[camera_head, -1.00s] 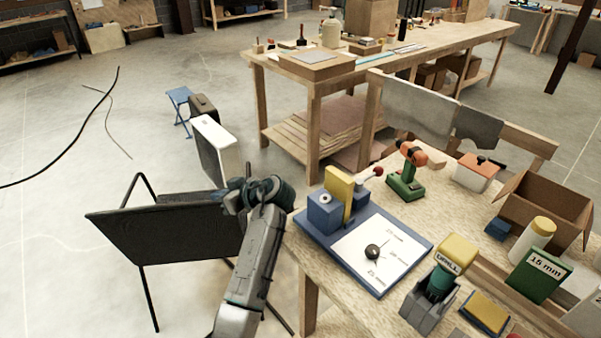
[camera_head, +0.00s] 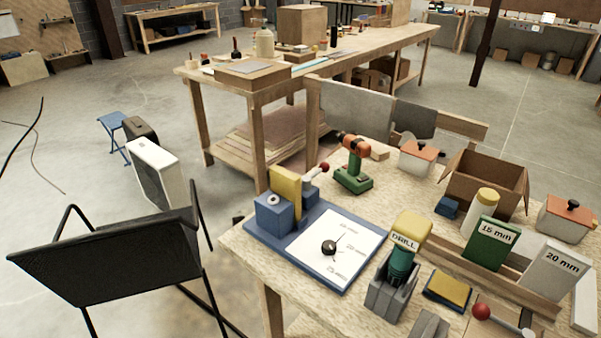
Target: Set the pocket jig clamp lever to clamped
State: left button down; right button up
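The pocket jig stands on the left part of the workbench, with a blue base plate (camera_head: 258,226), a blue block (camera_head: 273,212), a yellow block (camera_head: 286,188) and a white dial sheet (camera_head: 312,257) with a black knob (camera_head: 329,247). Behind the yellow block, a pale clamp lever (camera_head: 313,174) ends in a red ball (camera_head: 323,167) and slants up to the right. Its lower end is partly hidden by the blocks. Neither of my grippers shows in this view, and nothing touches the lever.
A green and orange drill (camera_head: 354,165) stands behind the jig. A drill in a grey holder (camera_head: 391,289), a second red-ball lever (camera_head: 481,311), a green 15 mm box (camera_head: 490,244) and an open carton (camera_head: 486,184) are to the right. A black chair (camera_head: 105,258) stands at left.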

aim_at(324, 167)
jog(key=z, duration=0.55)
jog(key=j+z, duration=0.7)
jog(key=j, duration=0.25)
jog(key=j+z, duration=0.4)
jog(key=k+j, duration=0.1)
jog(key=j, duration=0.4)
jog(key=k+j, duration=0.1)
jog(key=j, duration=0.35)
